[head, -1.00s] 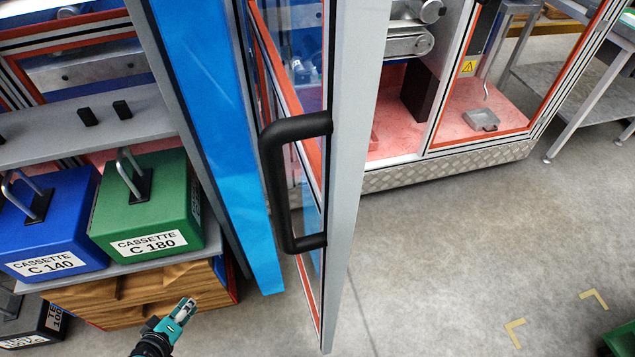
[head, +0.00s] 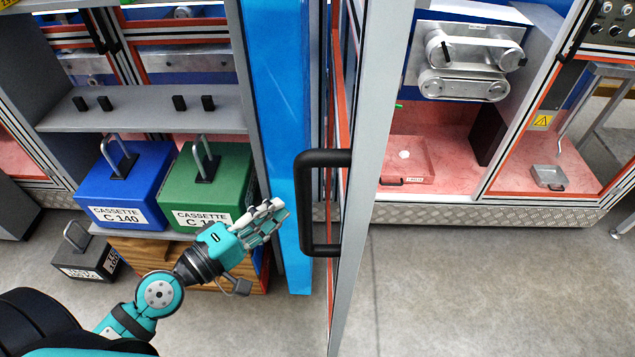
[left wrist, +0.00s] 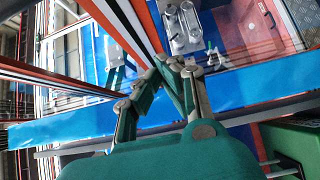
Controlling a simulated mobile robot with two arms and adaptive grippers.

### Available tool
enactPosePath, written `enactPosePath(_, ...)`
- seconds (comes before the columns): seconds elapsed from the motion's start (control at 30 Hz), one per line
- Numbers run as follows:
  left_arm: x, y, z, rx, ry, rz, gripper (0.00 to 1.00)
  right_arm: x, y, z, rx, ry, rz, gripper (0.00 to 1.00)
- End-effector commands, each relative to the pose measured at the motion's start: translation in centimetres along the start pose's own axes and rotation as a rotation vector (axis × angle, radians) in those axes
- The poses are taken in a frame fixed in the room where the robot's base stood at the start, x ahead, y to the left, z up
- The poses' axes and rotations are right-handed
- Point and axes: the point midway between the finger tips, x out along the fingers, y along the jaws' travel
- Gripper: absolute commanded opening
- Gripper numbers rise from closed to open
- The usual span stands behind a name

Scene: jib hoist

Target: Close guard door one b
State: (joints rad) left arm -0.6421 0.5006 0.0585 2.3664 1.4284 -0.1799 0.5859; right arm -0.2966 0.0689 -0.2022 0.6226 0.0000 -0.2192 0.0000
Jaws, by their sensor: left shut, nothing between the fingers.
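The guard door (head: 372,180) stands open in the head view, seen nearly edge on, with a grey frame, orange seals and clear panes. Its black bar handle (head: 304,200) faces left. My left gripper (head: 276,216) is shut and empty, in front of the blue post (head: 275,120) and a little left of the handle, apart from it in the picture. In the left wrist view the fingers (left wrist: 168,72) show in front of blue and orange framing. I cannot read a label on the door. My right gripper is not in view.
A blue cassette (head: 125,180) and a green cassette (head: 200,185) stand on a shelf at the left. A black cassette (head: 86,255) is on the floor. Right of the door is an open machine bay with a red tray (head: 410,165). The floor (head: 480,290) at right is clear.

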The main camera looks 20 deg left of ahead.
Motion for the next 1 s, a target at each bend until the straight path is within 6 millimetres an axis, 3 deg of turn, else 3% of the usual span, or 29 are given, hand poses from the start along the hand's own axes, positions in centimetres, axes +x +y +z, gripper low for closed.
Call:
enactPosePath(0.03,1.2,1.1,0.0,-0.001,0.001,0.005,0.0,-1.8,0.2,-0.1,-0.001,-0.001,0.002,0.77)
enactPosePath(0.1,2.7,1.0,-0.1,-0.002,0.002,0.005,0.0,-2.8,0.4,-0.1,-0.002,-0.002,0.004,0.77)
enactPosePath(0.27,5.9,0.8,0.1,-0.001,-0.001,0.004,0.0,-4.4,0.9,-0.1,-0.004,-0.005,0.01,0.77)
enactPosePath(0.4,7.2,0.5,1.8,-0.002,-0.001,0.001,0.0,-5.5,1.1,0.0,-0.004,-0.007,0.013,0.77)
enactPosePath(0.6,8.2,0.1,2.8,0.001,-0.001,-0.001,0.0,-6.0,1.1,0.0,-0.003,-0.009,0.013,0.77)
enactPosePath(1.0,8.3,0.0,2.9,0.002,-0.001,-0.001,0.0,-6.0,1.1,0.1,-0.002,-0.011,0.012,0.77)
